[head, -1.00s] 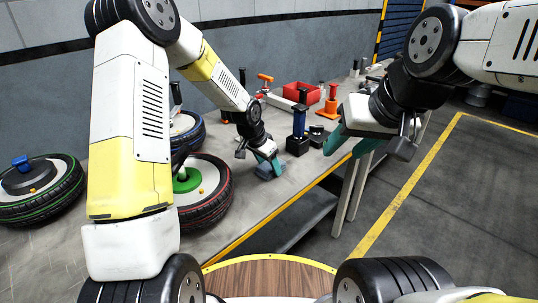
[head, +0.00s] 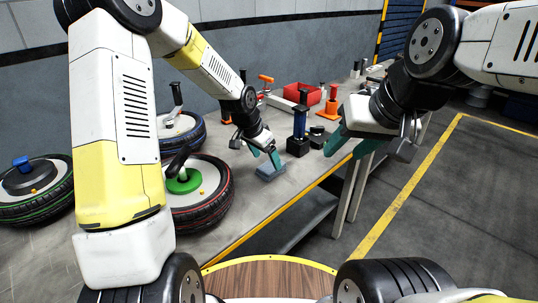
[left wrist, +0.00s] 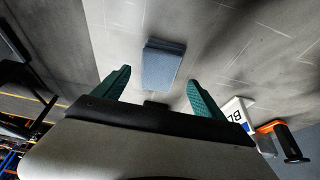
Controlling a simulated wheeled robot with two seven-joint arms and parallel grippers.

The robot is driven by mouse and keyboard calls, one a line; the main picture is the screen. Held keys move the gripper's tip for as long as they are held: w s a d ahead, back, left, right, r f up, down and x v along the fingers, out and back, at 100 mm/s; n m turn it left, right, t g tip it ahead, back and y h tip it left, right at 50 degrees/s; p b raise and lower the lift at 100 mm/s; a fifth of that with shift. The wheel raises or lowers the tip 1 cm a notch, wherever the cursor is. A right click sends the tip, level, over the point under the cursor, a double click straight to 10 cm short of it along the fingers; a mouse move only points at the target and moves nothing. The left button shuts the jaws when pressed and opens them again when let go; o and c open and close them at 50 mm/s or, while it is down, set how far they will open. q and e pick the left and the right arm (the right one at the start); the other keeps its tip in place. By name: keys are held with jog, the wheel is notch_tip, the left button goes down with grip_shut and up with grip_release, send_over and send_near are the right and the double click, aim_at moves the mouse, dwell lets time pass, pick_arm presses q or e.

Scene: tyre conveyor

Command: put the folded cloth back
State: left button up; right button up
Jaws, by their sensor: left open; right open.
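The folded cloth (head: 270,171) is a small blue-grey block lying flat on the grey table (head: 240,215), to the right of the red-striped tyre. In the left wrist view the cloth (left wrist: 163,64) lies beyond the fingertips, roughly centred between them and apart from both. My left gripper (head: 264,156) is open and empty just above and behind the cloth; its teal fingers also show spread in the left wrist view (left wrist: 158,88). My right gripper (head: 340,140) is off the table's right edge with teal fingers, open and empty.
A red-striped tyre (head: 216,204) with a green hub piece stands left of the cloth. A blue-striped tyre (head: 190,143) and a green-striped tyre (head: 40,210) lie further left. Behind are a black-and-blue post tool (head: 298,140), an orange stand (head: 331,106) and a red bin (head: 302,92).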

pick_arm(q)
jog(key=s+a+r+n+t+y, duration=0.1)
jog(key=s+a+r+n, duration=0.1)
jog(key=s+a+r, duration=0.5)
jog(key=s+a+r+n+y, duration=0.1)
jog(key=s+a+r+n, duration=0.1)
jog(key=s+r, duration=0.65)
jog(key=s+a+r+n+t, duration=0.1)
jog(key=s+r+n, duration=0.1)
jog(key=s, duration=0.4)
jog(key=s+a+r+n+t+h, duration=0.1)
jog(key=s+a+r+n, duration=0.1)
jog(key=s+r, duration=0.2)
jog(key=shift+s+a, duration=0.25)
jog(key=shift+s, duration=0.75)
jog(key=shift+d, duration=0.1)
